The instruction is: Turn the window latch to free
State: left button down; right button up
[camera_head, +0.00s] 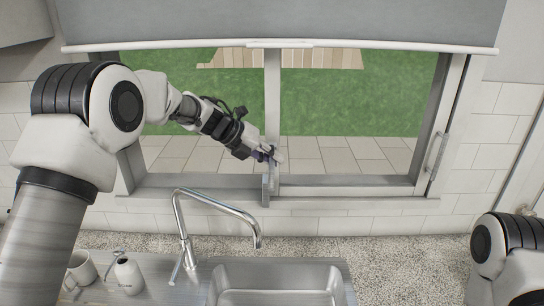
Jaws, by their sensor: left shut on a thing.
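The window (272,95) has two panes with a grey central post and frame. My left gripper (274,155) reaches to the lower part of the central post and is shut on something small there. This appears to be the window latch, but the fingers hide most of it, so its angle cannot be told. A small bluish-grey part (265,188) shows on the post just below the fingers. Part of my right arm shows at the lower right edge; its gripper is out of view.
A curved chrome faucet (215,205) and a steel sink (277,285) stand below the window. A white mug (80,270) and a white bottle (127,274) are on the counter at left. A grey blind (280,22) hangs above. A vertical handle (437,155) is on the right frame.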

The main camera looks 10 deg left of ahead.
pick_arm(q)
jog(key=shift+r+n+g, duration=0.3)
jog(key=shift+r+g, duration=0.2)
jog(key=c, duration=1.5)
grip_release()
jog(key=shift+o, duration=0.4)
jog(key=shift+f, duration=0.1)
jog(key=v, duration=1.2)
jog(key=shift+w, duration=0.1)
